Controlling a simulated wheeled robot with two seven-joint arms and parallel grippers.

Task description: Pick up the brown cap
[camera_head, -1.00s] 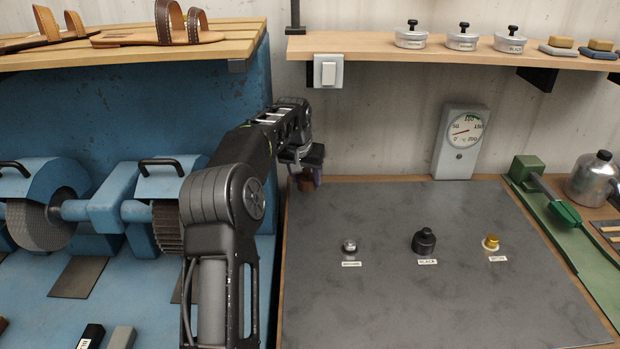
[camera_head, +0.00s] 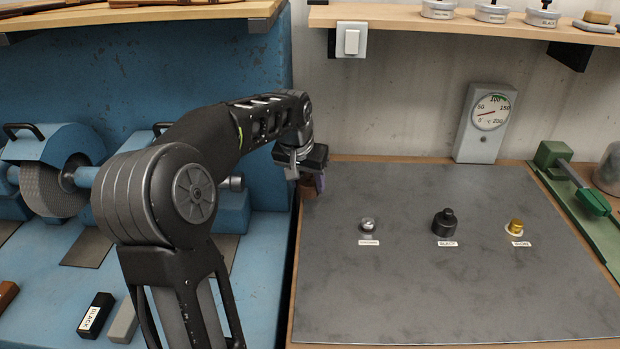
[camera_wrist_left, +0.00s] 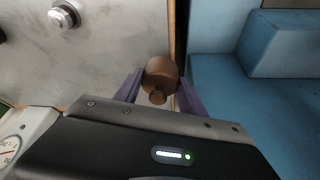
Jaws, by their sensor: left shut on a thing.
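The brown cap (camera_wrist_left: 160,76) is a short round piece with a small knob, seen in the left wrist view between the two purple-grey fingers of my left gripper (camera_wrist_left: 158,92). My left gripper (camera_head: 309,184) is shut on it. In the head view the brown cap (camera_head: 308,191) shows only partly below the gripper, at the far left edge of the grey mat (camera_head: 400,290). I cannot tell whether it touches the mat. My right gripper is in neither view.
A silver cap (camera_head: 367,224), a black cap (camera_head: 444,223) and a gold cap (camera_head: 516,227) stand on the mat behind labels. A dial gauge (camera_head: 484,123) stands at the back. Blue machinery (camera_head: 60,145) is on the left. The mat's front is clear.

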